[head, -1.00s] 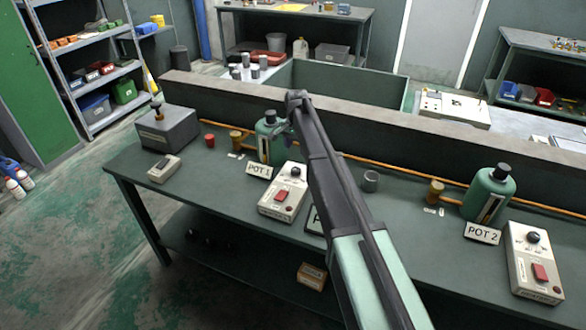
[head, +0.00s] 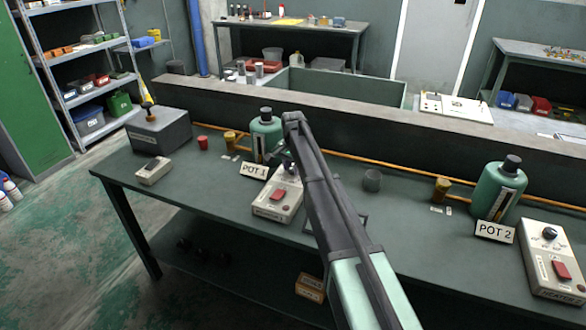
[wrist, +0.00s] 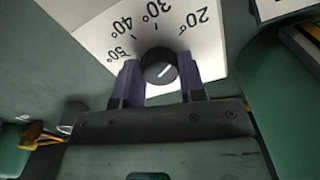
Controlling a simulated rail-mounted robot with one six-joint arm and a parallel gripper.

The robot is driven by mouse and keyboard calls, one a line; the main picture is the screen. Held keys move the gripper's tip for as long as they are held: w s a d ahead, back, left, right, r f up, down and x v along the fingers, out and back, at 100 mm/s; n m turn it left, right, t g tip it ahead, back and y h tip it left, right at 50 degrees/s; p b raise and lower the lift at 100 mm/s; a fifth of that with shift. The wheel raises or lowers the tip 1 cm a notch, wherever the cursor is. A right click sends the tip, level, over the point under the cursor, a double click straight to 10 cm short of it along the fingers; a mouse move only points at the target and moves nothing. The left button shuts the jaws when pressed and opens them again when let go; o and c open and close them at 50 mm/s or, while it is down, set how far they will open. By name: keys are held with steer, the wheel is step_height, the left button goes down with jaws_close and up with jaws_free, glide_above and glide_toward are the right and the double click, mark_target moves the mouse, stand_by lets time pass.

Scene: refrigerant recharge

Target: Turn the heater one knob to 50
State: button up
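The heater one box (head: 268,210) is pale, with a red switch and a dark knob (head: 289,169), and stands beside the POT 1 sign (head: 254,171). My gripper (head: 284,154) is at the knob, largely hidden by my arm in the head view. In the wrist view, my gripper (wrist: 160,80) has its purple fingers spread on either side of the round dark knob (wrist: 155,60). I cannot see clear contact. The knob's white mark points up-right, towards the 20° side of the dial (wrist: 100,35). The 50° label is at the dial's left.
A green bottle (head: 270,139) stands just behind heater one. A second heater (head: 540,275) and bottle (head: 497,190) are at the right by the POT 2 sign (head: 495,231).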

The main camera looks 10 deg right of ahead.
steer(key=c, duration=0.3)
steer(key=shift+c, duration=0.2)
steer(key=shift+n, duration=0.3)
steer(key=n, duration=1)
steer(key=shift+n, duration=0.4)
steer(key=n, duration=1.2)
steer(key=shift+n, duration=0.3)
